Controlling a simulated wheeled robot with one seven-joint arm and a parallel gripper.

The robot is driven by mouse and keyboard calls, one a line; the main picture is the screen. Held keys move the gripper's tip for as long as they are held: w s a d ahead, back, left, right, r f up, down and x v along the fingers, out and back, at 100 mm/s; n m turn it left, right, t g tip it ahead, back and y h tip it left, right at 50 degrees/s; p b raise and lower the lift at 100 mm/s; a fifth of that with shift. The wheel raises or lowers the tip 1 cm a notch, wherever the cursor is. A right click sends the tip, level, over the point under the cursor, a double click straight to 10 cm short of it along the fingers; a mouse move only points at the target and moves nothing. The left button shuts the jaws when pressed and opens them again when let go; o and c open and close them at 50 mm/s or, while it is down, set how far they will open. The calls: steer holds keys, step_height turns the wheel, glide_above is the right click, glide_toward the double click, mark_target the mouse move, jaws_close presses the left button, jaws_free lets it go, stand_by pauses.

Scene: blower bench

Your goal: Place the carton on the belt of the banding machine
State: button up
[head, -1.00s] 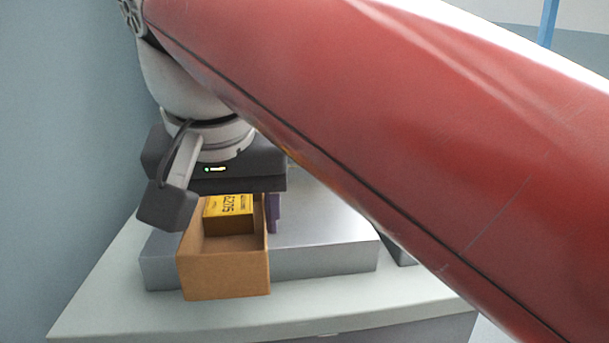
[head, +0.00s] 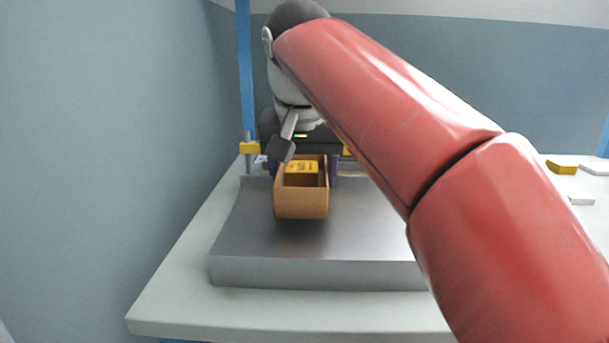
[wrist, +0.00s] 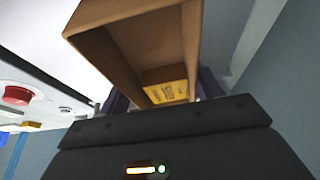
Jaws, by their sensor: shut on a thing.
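The carton (head: 301,206) is a brown open-topped box with a yellow block (head: 301,167) inside. It also shows in the wrist view (wrist: 105,50), with the yellow block (wrist: 165,86) at its near end. My gripper (head: 303,172) is shut on the carton, with dark purple fingers at its sides. The carton is upright over the back of a wide grey metal slab (head: 300,272), probably the banding machine's bed. I cannot tell whether it touches the slab. My gripper body and arm hide much of what lies behind, including any belt.
The slab lies on a pale bench (head: 310,312). A blue post (head: 245,70) and a yellow part (head: 249,148) stand behind it at the left. A yellow item (head: 561,167) lies at the far right. The wrist view shows a red button (wrist: 17,95).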

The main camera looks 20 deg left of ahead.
steer(key=shift+w+f, duration=0.1)
steer(key=shift+w, duration=0.35)
steer(key=shift+f+b, duration=0.4)
steer(key=shift+f, duration=0.25)
steer(key=shift+s+f, duration=0.1)
steer(key=o, duration=1.1)
